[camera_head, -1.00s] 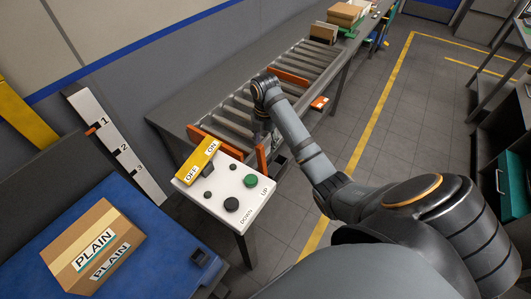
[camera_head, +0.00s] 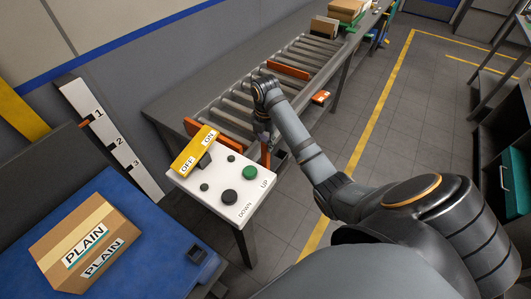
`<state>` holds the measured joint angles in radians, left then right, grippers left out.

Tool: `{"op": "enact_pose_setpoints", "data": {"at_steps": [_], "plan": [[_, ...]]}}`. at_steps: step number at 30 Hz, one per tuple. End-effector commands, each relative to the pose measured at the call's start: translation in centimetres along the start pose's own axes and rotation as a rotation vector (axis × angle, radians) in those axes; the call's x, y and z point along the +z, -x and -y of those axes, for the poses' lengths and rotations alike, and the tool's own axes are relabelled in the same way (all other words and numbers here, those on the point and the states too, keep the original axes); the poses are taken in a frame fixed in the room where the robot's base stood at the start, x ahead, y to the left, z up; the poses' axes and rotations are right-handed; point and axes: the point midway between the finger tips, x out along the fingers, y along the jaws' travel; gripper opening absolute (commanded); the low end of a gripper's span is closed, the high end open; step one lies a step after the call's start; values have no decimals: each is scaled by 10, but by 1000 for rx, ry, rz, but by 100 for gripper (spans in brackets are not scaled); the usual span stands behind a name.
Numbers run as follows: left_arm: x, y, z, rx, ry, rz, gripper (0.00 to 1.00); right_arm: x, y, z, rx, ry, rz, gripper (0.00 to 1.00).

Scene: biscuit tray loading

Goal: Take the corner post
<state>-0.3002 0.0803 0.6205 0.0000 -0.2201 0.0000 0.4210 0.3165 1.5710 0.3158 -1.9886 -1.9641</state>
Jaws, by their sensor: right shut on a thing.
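My right gripper (camera_head: 262,137) hangs fingers-down at the near end of the roller conveyor, just beyond the white control panel. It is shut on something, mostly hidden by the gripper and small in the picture. A narrow upright orange piece (camera_head: 265,156) shows right below the fingers; I take it for the corner post. Its lower end is hidden behind the panel's edge. My left gripper does not show.
The control panel (camera_head: 232,209) has a yellow OFF/ON plate and UP and DOWN buttons. A cardboard box marked PLAIN (camera_head: 74,233) sits on a blue surface (camera_head: 143,221).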

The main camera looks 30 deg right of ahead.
Motion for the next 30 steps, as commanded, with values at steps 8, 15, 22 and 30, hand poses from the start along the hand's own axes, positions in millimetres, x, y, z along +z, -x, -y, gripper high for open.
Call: {"op": "enact_pose_setpoints", "data": {"at_steps": [8, 15, 22, 30], "plan": [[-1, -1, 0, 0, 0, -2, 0, -1, -4, 2, -6, -1, -4, 0], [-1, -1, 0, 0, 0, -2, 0, -1, -5, 2, -9, -1, -6, 0], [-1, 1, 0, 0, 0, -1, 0, -2, -4, 3, -12, -1, -8, 0], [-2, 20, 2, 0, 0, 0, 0, -1, 23, 2, -8, -1, -5, 0]]}}
